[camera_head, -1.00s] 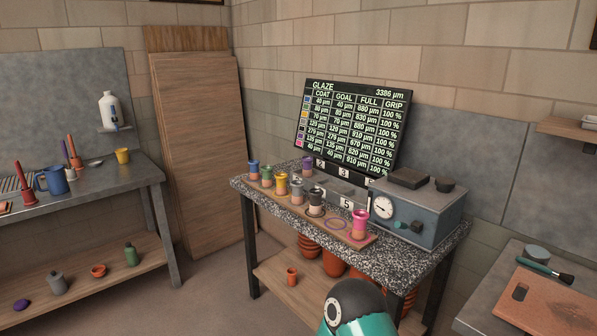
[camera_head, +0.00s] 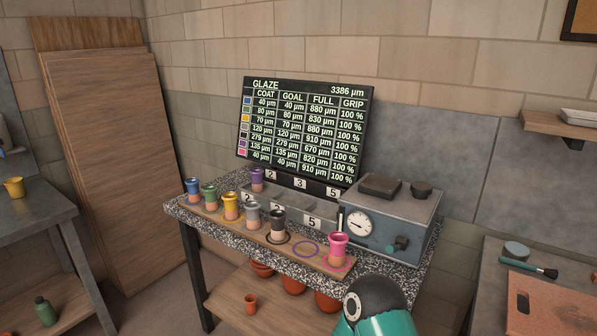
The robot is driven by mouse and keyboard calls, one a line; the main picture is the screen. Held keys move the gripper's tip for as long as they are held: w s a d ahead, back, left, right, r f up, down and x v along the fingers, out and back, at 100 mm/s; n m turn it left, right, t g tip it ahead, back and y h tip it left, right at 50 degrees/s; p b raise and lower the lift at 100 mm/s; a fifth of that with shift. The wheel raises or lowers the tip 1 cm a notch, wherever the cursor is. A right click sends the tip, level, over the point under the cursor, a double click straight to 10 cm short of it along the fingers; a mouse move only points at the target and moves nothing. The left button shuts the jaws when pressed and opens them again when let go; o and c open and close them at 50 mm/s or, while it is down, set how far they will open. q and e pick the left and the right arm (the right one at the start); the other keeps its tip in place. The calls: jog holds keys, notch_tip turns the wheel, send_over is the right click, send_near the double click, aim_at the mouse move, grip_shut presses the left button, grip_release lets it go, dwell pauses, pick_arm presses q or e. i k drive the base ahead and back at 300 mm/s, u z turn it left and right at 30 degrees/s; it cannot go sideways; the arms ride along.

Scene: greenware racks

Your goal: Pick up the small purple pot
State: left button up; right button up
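A purple ring (camera_head: 305,249) on the board (camera_head: 222,220) is empty, between the black pot (camera_head: 278,226) and the pink pot (camera_head: 337,248). Part of my own teal and black arm shows at the bottom, in front of the table. Neither gripper's fingers are in view.
Blue (camera_head: 193,190), green (camera_head: 209,195), yellow (camera_head: 231,206) and grey (camera_head: 252,216) pots crowd the board in front of the purple one. A blue-grey gauge box (camera_head: 385,225) stands at the table's right. A glaze screen (camera_head: 304,127) is behind. Another bench (camera_head: 505,250) is at right.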

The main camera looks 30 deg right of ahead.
aim_at(256, 173)
jog(key=z, duration=0.15)
jog(key=i, duration=0.95)
jog(key=u, duration=0.05)
